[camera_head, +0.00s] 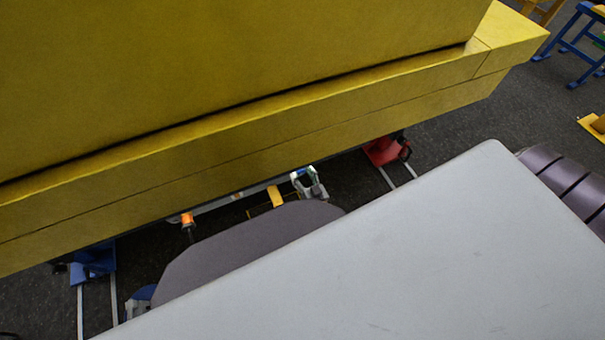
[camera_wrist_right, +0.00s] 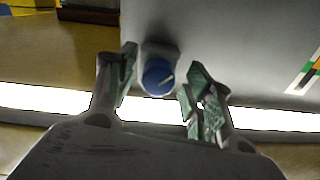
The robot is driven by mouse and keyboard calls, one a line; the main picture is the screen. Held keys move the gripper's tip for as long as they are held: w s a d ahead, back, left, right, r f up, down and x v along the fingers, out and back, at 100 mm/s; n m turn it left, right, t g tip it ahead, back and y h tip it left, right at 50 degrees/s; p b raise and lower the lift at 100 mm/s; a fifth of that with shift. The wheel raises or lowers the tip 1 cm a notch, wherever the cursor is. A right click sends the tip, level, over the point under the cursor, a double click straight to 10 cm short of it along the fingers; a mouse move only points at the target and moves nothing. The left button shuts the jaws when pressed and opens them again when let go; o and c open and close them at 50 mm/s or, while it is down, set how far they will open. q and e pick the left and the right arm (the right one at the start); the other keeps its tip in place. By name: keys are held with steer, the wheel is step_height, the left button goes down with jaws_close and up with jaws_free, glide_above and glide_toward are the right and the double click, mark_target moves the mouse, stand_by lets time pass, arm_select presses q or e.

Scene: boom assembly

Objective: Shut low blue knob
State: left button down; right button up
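I cannot tell how far the fingertips are from the surface. In the head view my right gripper (camera_head: 310,183) shows small below the yellow beam; the knob is hidden there. A small grey and blue shape at the lower left, partly covered, may be my left gripper (camera_head: 139,302); its fingers cannot be made out.
A large yellow beam (camera_head: 240,140) crosses the head view and hides much of the work area. Red (camera_head: 383,150) and blue (camera_head: 93,262) stands are on the dark floor beyond. A blue stool-like frame (camera_head: 580,40) is at the far upper right.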

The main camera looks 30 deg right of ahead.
stand_by(0.3)
steer(key=shift+s, duration=0.15)
steer(key=s, duration=1.1)
steer(key=shift+s+a, duration=0.15)
steer(key=shift+s, duration=0.2)
stand_by(0.5)
